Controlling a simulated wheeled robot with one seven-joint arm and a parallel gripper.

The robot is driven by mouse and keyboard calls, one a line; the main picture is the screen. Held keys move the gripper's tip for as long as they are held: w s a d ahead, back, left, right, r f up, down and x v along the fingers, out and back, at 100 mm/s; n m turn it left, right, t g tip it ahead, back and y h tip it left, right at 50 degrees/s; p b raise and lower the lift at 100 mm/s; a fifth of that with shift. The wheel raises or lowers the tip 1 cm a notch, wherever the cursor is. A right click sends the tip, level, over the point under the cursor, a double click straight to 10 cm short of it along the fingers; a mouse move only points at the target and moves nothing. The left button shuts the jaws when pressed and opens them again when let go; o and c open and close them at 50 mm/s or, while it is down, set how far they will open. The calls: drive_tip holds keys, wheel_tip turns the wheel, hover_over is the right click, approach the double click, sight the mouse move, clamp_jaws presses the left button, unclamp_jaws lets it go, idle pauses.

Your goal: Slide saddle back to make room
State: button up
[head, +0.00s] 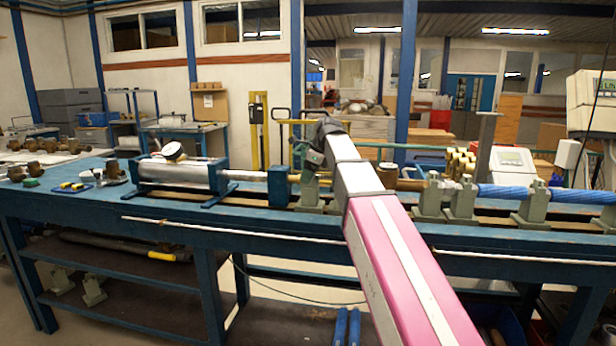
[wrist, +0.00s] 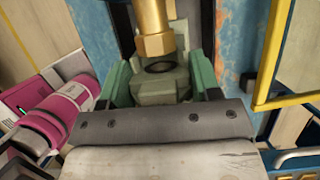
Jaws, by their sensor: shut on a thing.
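The grey-green saddle (head: 308,194) stands on the bench rail below my gripper (head: 313,160), just right of the blue block. In the wrist view the saddle (wrist: 160,90) sits between the sides of my gripper (wrist: 162,78), which is shut on it. A brass pipe end with a hex nut (wrist: 156,44) lies just beyond the saddle. My arm hides part of the rail and whatever is directly behind it.
The blue bench (head: 250,233) carries a silver cylinder with a gauge (head: 180,172) at left. More saddles (head: 462,203) stand on the rail to the right, near a blue pipe (head: 505,194). A yellow frame (wrist: 275,60) shows at right in the wrist view.

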sight(318, 188)
drive_tip(key=shift+a, duration=0.3)
drive_tip(key=o, duration=1.5)
drive_tip(key=shift+d+r, duration=0.1)
drive_tip(key=shift+r, duration=0.05)
drive_tip(key=v, duration=1)
drive_tip(key=shift+d+r, duration=0.1)
drive_tip(key=shift+r, duration=0.2)
